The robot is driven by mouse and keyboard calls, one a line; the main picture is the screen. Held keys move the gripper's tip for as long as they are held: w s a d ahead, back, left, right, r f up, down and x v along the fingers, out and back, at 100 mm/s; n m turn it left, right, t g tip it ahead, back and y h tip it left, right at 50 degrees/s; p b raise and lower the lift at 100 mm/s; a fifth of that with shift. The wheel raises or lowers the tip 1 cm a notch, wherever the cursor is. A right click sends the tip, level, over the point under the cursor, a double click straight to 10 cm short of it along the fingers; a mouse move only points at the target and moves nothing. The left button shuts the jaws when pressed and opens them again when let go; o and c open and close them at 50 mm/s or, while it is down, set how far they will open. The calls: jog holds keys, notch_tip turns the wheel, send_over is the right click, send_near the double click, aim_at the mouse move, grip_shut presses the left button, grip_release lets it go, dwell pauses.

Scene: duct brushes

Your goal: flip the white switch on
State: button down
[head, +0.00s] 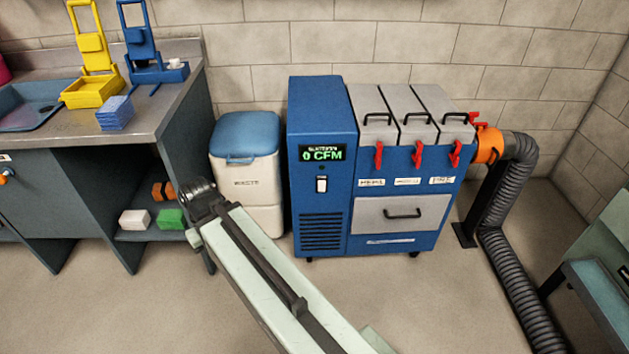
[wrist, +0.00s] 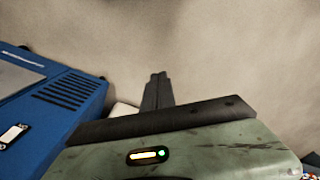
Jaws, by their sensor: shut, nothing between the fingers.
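The white switch (head: 321,184) is on the front of the blue machine (head: 322,214), below a green display (head: 323,154) that reads 0 CFM. It looks like a small white rocker on a dark plate; which way it is set is too small to tell. It also shows at the left edge of the wrist view (wrist: 11,134). My gripper (wrist: 157,78) is shut and empty in the wrist view, to the right of the blue machine and apart from the switch. In the head view my arm reaches up toward the left, and the fingers cannot be made out.
A white bin with a blue lid (head: 246,150) stands left of the machine. A workbench (head: 165,122) holds a yellow stand (head: 92,92) and blue sponges (head: 115,112). Grey ducting (head: 500,255) runs down on the right. The floor before the machine is clear apart from my arm.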

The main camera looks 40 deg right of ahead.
jog(key=shift+w, duration=0.15)
jog(key=w+d+n+t+y, duration=0.1)
jog(key=d+n+t, duration=0.1)
jog(key=d, duration=0.8)
jog(key=w+d+n+t+y, duration=0.1)
jog(key=w+d+n, duration=0.1)
jog(key=d, duration=0.7)
jog(key=s+d+r+n+t, duration=0.1)
jog(key=s+d, duration=0.1)
jog(key=d, duration=0.5)
jog(key=s+d+r+n+t+h, duration=0.1)
jog(key=s+d+n, duration=0.1)
jog(key=d, duration=0.6)
jog(key=s+d+r+n+t, duration=0.1)
jog(key=s+d+n+t, duration=0.1)
jog(key=d, duration=0.6)
jog(key=shift+s+d+r+h+b, duration=0.15)
jog(key=shift+s+r+h+b, duration=0.2)
jog(key=shift+s, duration=0.2)
jog(key=shift+f, duration=0.2)
